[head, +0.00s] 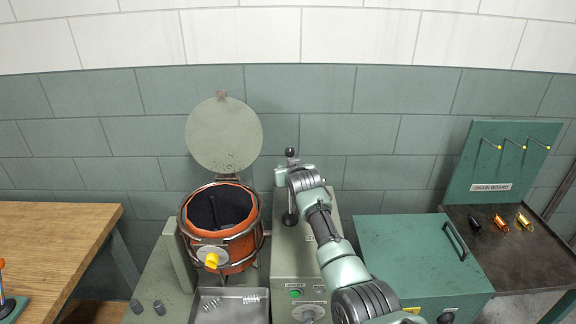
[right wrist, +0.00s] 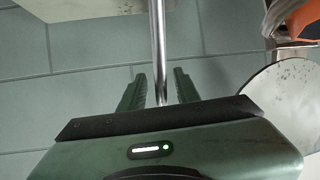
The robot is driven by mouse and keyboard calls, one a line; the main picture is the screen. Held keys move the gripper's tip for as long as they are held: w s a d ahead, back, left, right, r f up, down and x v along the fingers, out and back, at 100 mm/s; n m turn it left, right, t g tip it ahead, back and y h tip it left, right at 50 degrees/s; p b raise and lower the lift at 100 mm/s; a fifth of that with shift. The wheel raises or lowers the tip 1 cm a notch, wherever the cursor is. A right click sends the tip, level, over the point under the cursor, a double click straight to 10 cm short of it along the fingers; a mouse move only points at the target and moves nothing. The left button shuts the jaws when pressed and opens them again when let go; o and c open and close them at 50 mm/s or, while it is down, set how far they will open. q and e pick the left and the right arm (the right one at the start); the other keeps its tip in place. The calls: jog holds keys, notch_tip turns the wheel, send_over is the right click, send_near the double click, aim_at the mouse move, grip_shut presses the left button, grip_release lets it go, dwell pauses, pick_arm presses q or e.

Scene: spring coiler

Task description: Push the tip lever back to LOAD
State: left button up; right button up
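The tip lever (head: 290,153) stands upright beside the orange drum (head: 232,255), with its dark ball knob showing above my right gripper (head: 288,178). In the right wrist view its steel rod (right wrist: 159,45) runs between the two fingers of my right gripper (right wrist: 157,88). The fingers are apart, with a small gap visible on each side of the rod. The lever's middle is hidden by the gripper in the head view. The LOAD mark cannot be read. My left gripper is in neither view.
The drum's round lid (head: 223,135) stands open behind it. A metal tray (head: 228,314) with springs lies in front. The control housing (head: 290,265) is under my right arm. A green box (head: 415,255) and a drain board (head: 505,160) stand right, a wooden table (head: 55,240) left.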

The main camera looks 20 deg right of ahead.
jog(key=shift+r, duration=0.35)
jog(key=v, duration=0.7)
jog(key=shift+s+b, duration=0.3)
jog(key=shift+b, duration=0.15)
